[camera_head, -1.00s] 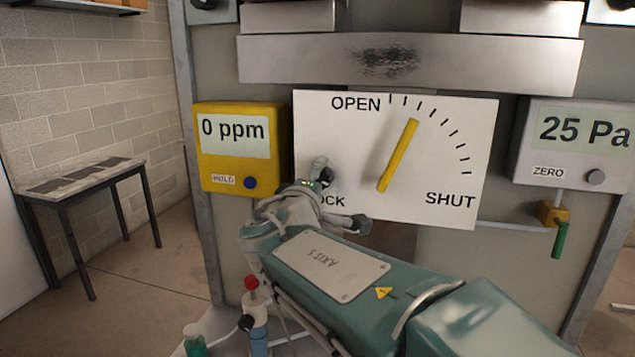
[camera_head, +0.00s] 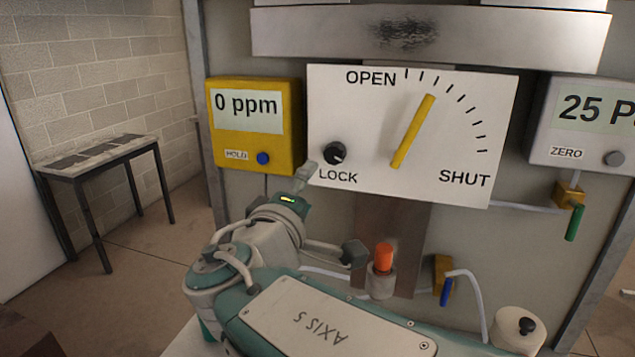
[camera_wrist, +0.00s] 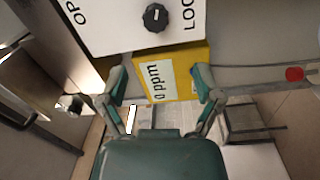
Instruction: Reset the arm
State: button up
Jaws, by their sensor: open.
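My gripper (camera_head: 328,213) is open and empty in the head view. It is in front of the lower left part of the white dial panel (camera_head: 335,110), with one finger just below the black LOCK knob (camera_head: 335,153). In the wrist view, my two spread fingers (camera_wrist: 160,85) frame the yellow 0 ppm meter (camera_wrist: 178,75), with nothing between the pads. The LOCK knob (camera_wrist: 155,17) shows above them there. My green arm with the AXIS 5 plate covers the bottom middle of the head view.
The yellow lever (camera_head: 412,130) points up, between OPEN and SHUT. An orange-capped fitting (camera_head: 383,268) and a blue-handled valve (camera_head: 446,289) are right of my wrist. The grey 25 Pa meter (camera_head: 570,140) is at right. A small table (camera_head: 62,170) stands left, with open floor before it.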

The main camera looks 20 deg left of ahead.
jog(key=d+f+m+g+h, duration=0.25)
jog(key=d+f+g, duration=0.2)
jog(key=d, duration=0.55)
jog(key=d+f+m+g+h, duration=0.25)
jog(key=d+f+m, duration=0.2)
jog(key=d, duration=0.65)
jog(key=s+d+f+m+g+y, duration=0.3)
jog(key=s+d+f+m, duration=0.1)
jog(key=s+f, duration=0.2)
jog(key=s+d+f+m+g+y, duration=0.2)
jog(key=s+f, duration=0.4)
jog(key=s, duration=0.3)
jog(key=shift+d+m+g+y, duration=0.4)
jog(key=shift+d+m+y, duration=0.1)
jog(key=shift+d+m, duration=0.8)
